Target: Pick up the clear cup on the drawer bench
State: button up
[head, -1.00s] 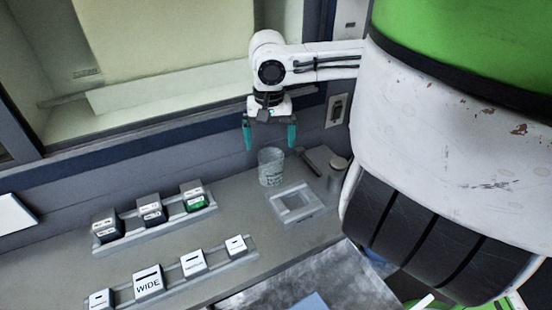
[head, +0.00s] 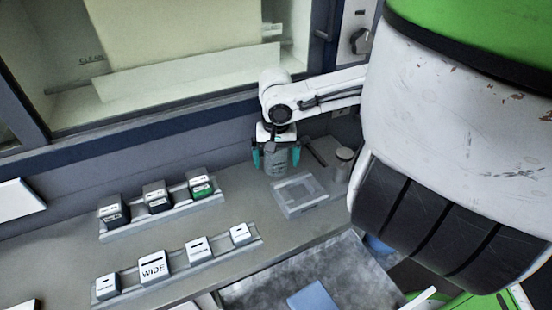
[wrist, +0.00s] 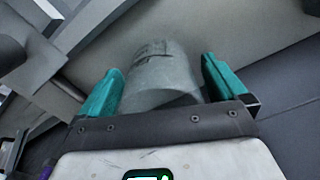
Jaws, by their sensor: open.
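The clear cup (head: 275,164) stands on the grey drawer bench (head: 232,229), near the wall. My gripper (head: 276,158) is lowered over the cup, with one teal finger on each side of it. In the wrist view the cup (wrist: 163,78) lies between the two teal fingers of my gripper (wrist: 165,85), with a gap showing at the right finger. The left finger looks close to the cup, and I cannot tell if it touches. The gripper is open. The gripper body hides the cup's top in the head view.
A square grey frame tray (head: 300,196) sits just right of the cup. A small round-topped canister (head: 344,158) stands farther right. Two racks of labelled blocks, a rear one (head: 160,222) and a front one (head: 180,265), lie to the left. The wall is close behind.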

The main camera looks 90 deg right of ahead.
jog(key=shift+c, duration=0.4)
jog(key=c, duration=1)
jog(key=shift+r, duration=0.15)
